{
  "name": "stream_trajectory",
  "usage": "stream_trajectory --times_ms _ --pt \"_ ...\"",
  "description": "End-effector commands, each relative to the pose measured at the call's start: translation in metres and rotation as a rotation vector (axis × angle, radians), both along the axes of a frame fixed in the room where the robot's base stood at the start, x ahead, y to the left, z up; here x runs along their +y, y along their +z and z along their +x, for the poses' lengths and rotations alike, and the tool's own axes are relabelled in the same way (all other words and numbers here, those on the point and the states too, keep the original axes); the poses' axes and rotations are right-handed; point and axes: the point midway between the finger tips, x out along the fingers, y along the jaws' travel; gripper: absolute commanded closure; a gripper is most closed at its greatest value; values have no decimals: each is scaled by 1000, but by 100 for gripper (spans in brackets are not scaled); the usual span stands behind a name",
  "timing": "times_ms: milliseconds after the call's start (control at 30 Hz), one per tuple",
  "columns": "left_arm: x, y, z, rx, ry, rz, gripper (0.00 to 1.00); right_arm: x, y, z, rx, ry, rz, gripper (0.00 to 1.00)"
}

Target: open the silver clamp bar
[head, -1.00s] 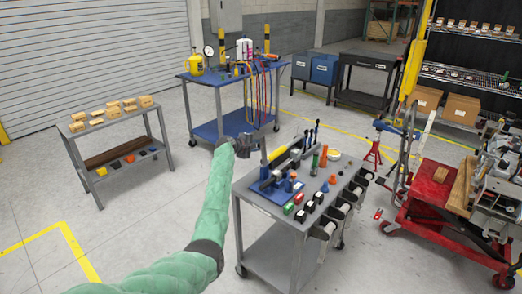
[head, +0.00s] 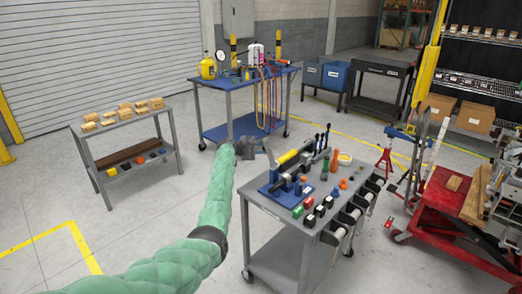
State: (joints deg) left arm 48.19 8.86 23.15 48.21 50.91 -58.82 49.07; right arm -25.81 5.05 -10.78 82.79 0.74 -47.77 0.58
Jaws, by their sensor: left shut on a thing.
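My left gripper (head: 263,147) is at the fixture's far left corner, above the cart top. It is shut on the silver clamp bar (head: 272,158), which shows as a short grey piece slanting down from the jaws to the fixture. The fingers and the grip are small and partly hidden by my green-sleeved arm. How far the bar is swung is hard to tell. My right gripper is not in view.
Red, green and black blocks (head: 308,221) and orange and green pieces stand on the cart (head: 275,210) near the fixture. Dark upright handles (head: 322,139) rise behind it. A blue table (head: 240,77) stands behind, a box shelf (head: 122,118) to the left. Floor between is clear.

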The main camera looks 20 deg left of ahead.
Motion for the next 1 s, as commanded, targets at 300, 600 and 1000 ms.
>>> stream_trajectory --times_ms 300,600,1000 --pt "0 0 0 0 0 1 56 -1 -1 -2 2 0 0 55" --pt "2 0 -3 -1 0 2 56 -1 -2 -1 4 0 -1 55" --pt "25 15 -41 -2 1 3 56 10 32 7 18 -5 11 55"
